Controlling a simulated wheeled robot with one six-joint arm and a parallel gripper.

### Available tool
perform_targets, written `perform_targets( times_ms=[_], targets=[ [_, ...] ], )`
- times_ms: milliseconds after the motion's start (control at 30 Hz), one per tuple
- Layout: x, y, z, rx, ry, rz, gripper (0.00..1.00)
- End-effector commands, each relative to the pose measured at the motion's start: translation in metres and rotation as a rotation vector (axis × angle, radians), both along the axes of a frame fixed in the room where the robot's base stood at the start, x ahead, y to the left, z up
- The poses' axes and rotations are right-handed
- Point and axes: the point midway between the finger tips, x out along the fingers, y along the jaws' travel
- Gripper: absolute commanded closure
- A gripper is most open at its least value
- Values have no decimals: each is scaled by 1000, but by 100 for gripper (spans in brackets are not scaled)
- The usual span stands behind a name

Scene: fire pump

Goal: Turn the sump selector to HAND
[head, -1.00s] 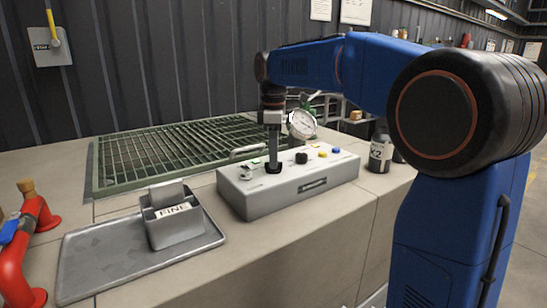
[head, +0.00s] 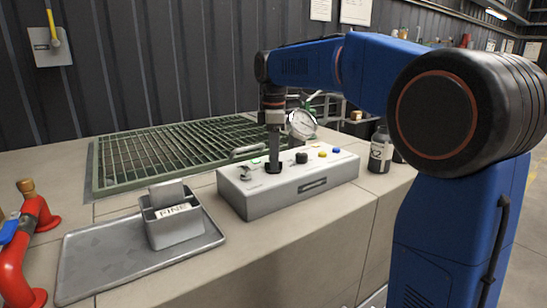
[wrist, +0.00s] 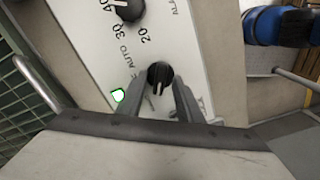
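The control box (head: 300,188) is a pale grey panel on the bench with knobs and coloured buttons. My gripper (head: 273,165) points straight down onto its left half. In the wrist view a black round knob (wrist: 160,74) with a pale pointer line lies just beyond and between my fingertips (wrist: 158,88). The fingers are apart, one on each side; I cannot tell whether they touch it. The line points toward the bottom of the picture. AUTO is printed to its upper left; other lettering is partly hidden by the fingers. In the head view the gripper hides this knob.
Another black knob (wrist: 128,8) with a number scale is nearby. A gauge (head: 301,124) stands behind the box, a dark bottle (head: 380,152) at right, and a tray (head: 85,262) with a grey bin at left.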

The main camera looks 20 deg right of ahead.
Motion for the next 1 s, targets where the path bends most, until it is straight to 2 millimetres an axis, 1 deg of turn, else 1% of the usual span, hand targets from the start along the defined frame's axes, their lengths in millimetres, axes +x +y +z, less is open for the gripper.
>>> perform_targets(
  times_ms=[233,367,467,1000],
  targets=[
    [0,0,2,0,0,0,67],
    [1,0,12,0,-1,0,67],
    [1,0,27,1,-1,0,67],
    [1,0,134,1,-2,0,67]
  ],
)
